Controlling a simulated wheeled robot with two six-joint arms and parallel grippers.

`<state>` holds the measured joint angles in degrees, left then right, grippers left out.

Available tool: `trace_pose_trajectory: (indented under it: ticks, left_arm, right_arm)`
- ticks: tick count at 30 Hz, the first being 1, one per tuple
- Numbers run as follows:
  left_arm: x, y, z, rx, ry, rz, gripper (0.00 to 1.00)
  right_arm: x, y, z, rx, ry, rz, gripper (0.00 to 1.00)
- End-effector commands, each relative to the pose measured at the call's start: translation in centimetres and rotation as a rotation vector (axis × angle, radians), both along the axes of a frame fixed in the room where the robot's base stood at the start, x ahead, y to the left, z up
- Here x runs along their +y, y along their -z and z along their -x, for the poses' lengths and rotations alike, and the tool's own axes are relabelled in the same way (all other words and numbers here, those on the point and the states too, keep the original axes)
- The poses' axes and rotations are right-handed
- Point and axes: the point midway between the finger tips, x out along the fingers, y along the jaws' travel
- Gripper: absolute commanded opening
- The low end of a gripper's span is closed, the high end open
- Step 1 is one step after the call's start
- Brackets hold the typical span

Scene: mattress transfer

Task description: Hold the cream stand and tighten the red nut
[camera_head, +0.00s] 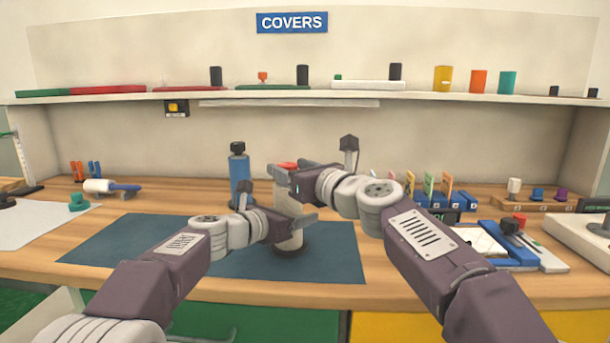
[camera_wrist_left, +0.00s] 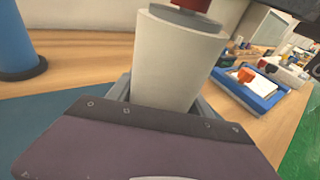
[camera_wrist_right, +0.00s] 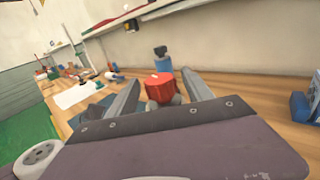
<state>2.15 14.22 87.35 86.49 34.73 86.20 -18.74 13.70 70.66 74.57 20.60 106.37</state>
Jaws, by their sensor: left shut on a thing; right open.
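The cream stand (camera_head: 287,205) stands upright on the dark blue mat, its middle partly hidden by my grippers. My left gripper (camera_head: 300,221) is shut around its body; the left wrist view shows the cream body (camera_wrist_left: 177,60) between the fingers. The red nut (camera_head: 287,166) sits at the top of the stand and also shows at the top edge of the left wrist view (camera_wrist_left: 192,4). My right gripper (camera_head: 281,178) is open at the stand's top. In the right wrist view the red nut (camera_wrist_right: 160,88) lies between its spread fingers; contact cannot be told.
A blue bottle (camera_head: 238,170) stands just left of the stand. The dark blue mat (camera_head: 110,243) has free room to the left. A blue rack with coloured pieces (camera_head: 440,198) and a white tray (camera_head: 480,241) lie at right. A shelf (camera_head: 180,95) runs above.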

Motion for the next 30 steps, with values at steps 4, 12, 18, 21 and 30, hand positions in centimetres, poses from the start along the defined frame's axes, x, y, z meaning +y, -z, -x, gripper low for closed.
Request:
trace_pose_trajectory:
  ticks: [4,12,18,21,30]
  left_arm:
    - [0.0,-0.3,0.0,-0.005,-0.001,0.002,0.0]
    - [0.0,-0.3,0.0,-0.005,-0.001,0.002,0.0]
    - [0.0,-0.3,0.0,-0.005,-0.001,0.002,0.0]
    - [0.0,-0.3,0.0,-0.005,-0.001,0.002,0.0]
    - [0.0,-0.3,0.0,-0.005,-0.001,0.002,0.0]
  right_arm:
    - [-2.5,-0.2,3.0,-0.002,0.003,-0.003,0.59]
    - [-4.6,0.0,5.7,-0.002,0.002,-0.001,0.59]
    - [-4.7,0.0,5.9,-0.001,0.001,-0.001,0.59]
    - [-4.7,0.0,5.9,0.0,0.0,-0.002,0.59]
    - [0.1,-3.3,10.4,-0.045,-0.409,-0.017,0.59]
